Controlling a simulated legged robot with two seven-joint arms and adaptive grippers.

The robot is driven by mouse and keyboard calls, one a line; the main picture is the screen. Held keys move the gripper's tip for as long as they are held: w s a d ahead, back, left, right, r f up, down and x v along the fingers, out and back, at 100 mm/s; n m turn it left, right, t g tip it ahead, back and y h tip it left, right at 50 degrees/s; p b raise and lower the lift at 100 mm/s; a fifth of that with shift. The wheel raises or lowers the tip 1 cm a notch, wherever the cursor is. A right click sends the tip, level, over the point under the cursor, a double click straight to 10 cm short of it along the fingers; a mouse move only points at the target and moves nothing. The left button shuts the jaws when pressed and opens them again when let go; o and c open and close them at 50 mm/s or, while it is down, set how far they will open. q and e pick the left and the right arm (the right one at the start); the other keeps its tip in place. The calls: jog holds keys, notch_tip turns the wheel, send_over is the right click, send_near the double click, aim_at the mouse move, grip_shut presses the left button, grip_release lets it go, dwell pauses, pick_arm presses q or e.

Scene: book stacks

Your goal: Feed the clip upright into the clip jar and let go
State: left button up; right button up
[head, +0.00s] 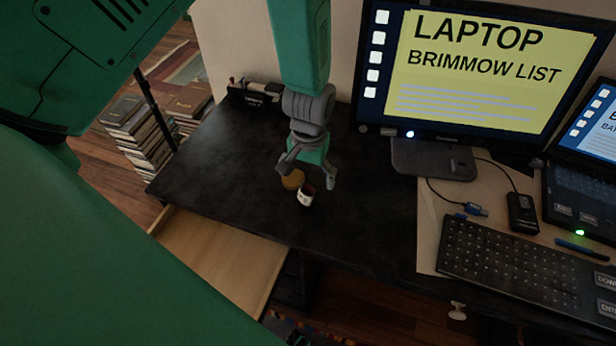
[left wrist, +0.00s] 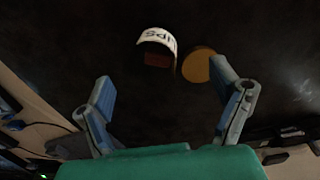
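The clip jar (head: 306,197) is a small white cup with a dark reddish inside, standing on the black desk. It also shows in the left wrist view (left wrist: 157,40), with part of a "CLIPS" label. A round orange-brown disc (head: 293,179) lies beside it and shows in the left wrist view (left wrist: 198,64). My left gripper (head: 308,176) is above the jar, its fingers spread wide in the left wrist view (left wrist: 163,74) with nothing between the tips. I cannot make out a separate clip; whether the reddish patch in the jar is one, I cannot tell. My right gripper is not in view.
A monitor (head: 480,70), a keyboard (head: 525,262) and a small black box with a cable (head: 522,212) occupy the right side. A black organizer (head: 254,92) stands at the back left. An open wooden drawer (head: 215,258) juts out below the front edge. The desk left of the jar is clear.

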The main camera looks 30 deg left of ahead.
pick_arm(q)
notch_tip(320, 180, up, 11)
dwell(0.3)
jog(key=shift+f, duration=0.1)
dwell(0.6)
